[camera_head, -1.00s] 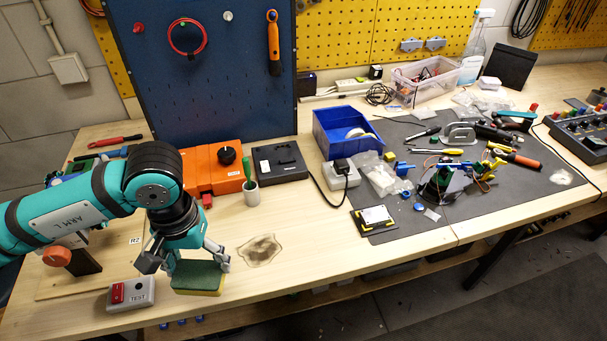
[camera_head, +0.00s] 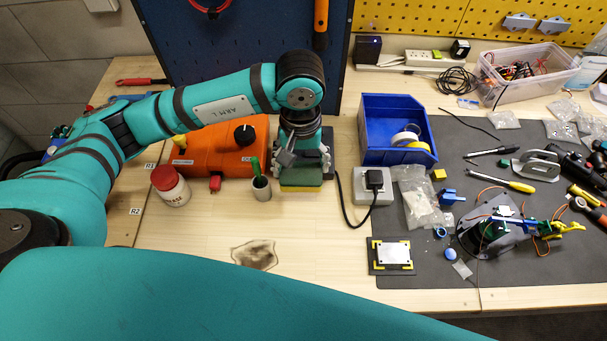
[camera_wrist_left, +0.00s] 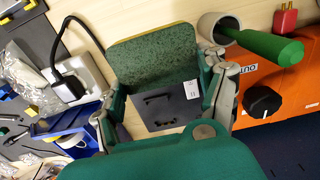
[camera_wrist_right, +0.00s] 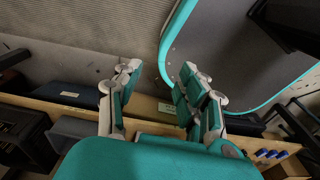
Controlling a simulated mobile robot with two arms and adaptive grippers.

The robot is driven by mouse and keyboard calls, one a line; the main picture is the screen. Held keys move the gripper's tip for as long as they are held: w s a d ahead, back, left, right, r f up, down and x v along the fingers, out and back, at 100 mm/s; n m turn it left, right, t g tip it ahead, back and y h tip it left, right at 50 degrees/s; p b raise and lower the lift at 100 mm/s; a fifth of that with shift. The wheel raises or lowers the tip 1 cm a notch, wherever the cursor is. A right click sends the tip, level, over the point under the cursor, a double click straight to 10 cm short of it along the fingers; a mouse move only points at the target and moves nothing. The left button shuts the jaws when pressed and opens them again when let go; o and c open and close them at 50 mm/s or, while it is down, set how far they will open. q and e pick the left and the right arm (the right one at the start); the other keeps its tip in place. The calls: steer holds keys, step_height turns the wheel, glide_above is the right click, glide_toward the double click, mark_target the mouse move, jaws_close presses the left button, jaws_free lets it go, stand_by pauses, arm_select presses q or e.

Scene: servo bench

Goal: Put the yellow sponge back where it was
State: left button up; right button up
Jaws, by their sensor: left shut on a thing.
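The sponge (camera_head: 301,188) has a green top and a yellow underside. My left gripper (camera_head: 303,165) is shut on it, with its fingers at either side. The left wrist view also shows the sponge (camera_wrist_left: 152,58) between the fingers (camera_wrist_left: 162,84). It is at the dark flat box (camera_wrist_left: 168,108), which is partly hidden in the head view; I cannot tell whether they touch. My right gripper (camera_wrist_right: 160,92) is open and empty in the right wrist view, away from the bench top.
A green-handled tool in a white cup (camera_head: 261,188) stands close left of the sponge, beside an orange box (camera_head: 215,152). A red-lidded jar (camera_head: 171,186) is farther left. A grey adapter block (camera_head: 372,188) with a black cord is right. Bare wood around the stain (camera_head: 255,254) is free.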

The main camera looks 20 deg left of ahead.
mark_target(300, 181)
arm_select(q)
steer(key=f, duration=0.1)
steer(key=s+f, duration=0.1)
steer(key=shift+f+p, duration=0.4)
steer(key=f, duration=0.2)
steer(key=f+p, duration=0.1)
steer(key=shift+w+f, duration=0.2)
steer(key=shift+w, duration=0.05)
steer(key=shift+f, duration=0.15)
steer(key=shift+f+b, duration=0.15)
steer(key=shift+b, duration=0.2)
steer(key=o, duration=0.8)
arm_select(e)
steer(key=shift+w+a+r, duration=0.1)
steer(key=shift+w+r, duration=0.1)
steer(key=shift+r, duration=0.8)
